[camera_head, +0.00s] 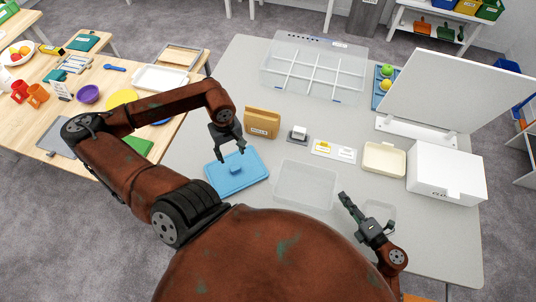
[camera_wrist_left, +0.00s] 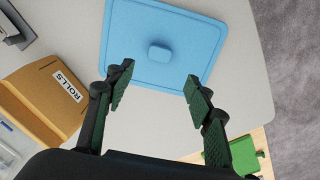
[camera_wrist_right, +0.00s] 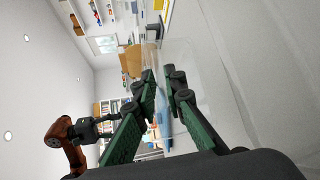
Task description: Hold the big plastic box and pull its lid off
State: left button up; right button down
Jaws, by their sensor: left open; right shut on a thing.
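The big clear plastic box (camera_head: 305,185) stands open-topped at the front middle of the grey table. The blue lid (camera_head: 250,177), with a raised knob, lies flat to the left of the box, apart from it. It also shows in the left wrist view (camera_wrist_left: 125,45). My left gripper (camera_head: 228,150) is open and empty above the lid's far side. In the left wrist view, the knob lies beyond its spread fingers (camera_wrist_left: 155,85). My right gripper (camera_head: 346,198) is at the box's right side, shut on its clear wall; the thin wall is hard to see between the fingers (camera_wrist_right: 165,82).
A small clear box (camera_head: 380,210) stands right of my right gripper. Behind are a brown rolls holder (camera_head: 262,122), a cream tray (camera_head: 384,160) and a divided clear case (camera_head: 315,68). A white box (camera_head: 447,173) stands at the right.

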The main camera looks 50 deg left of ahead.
jog(key=c, duration=2.1)
grip_release()
jog(key=shift+s+f, duration=0.1)
jog(key=shift+f, duration=0.3)
jog(key=shift+o, duration=1)
jog(key=shift+r, duration=0.15)
jog(key=shift+r, duration=0.1)
jog(key=v, duration=1.2)
